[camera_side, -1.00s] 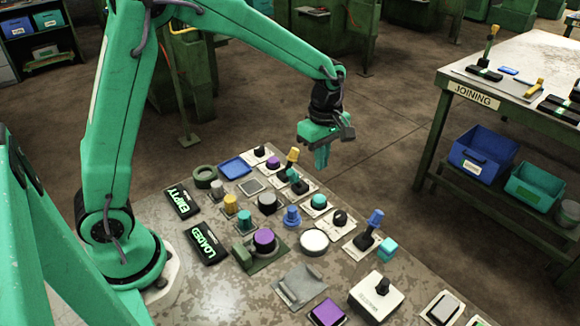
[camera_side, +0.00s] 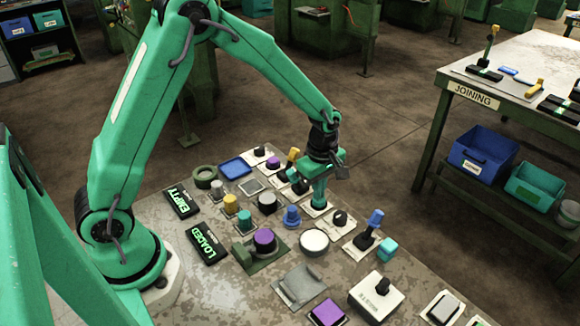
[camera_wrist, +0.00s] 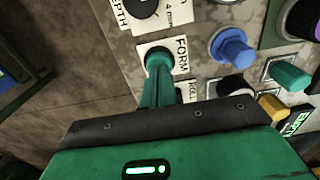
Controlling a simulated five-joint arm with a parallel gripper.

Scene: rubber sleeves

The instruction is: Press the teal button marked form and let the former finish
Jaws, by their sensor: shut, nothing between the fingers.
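My gripper (camera_side: 319,190) is shut and empty, pointing down over the white plate of the teal button in the side view. In the wrist view my closed fingertips (camera_wrist: 159,66) lie over the button, beside the label FORM (camera_wrist: 182,55). The teal button itself is mostly hidden behind the fingers. The tips look to be at or on its cap; I cannot tell whether it is pressed down.
A blue knob (camera_side: 292,216) and a white round button (camera_side: 314,241) stand close by. A black knob (camera_side: 340,218) and a blue-topped lever (camera_side: 374,220) are to the right. Two signs read EMPTY (camera_side: 181,202) and LOADED (camera_side: 207,244), lit green.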

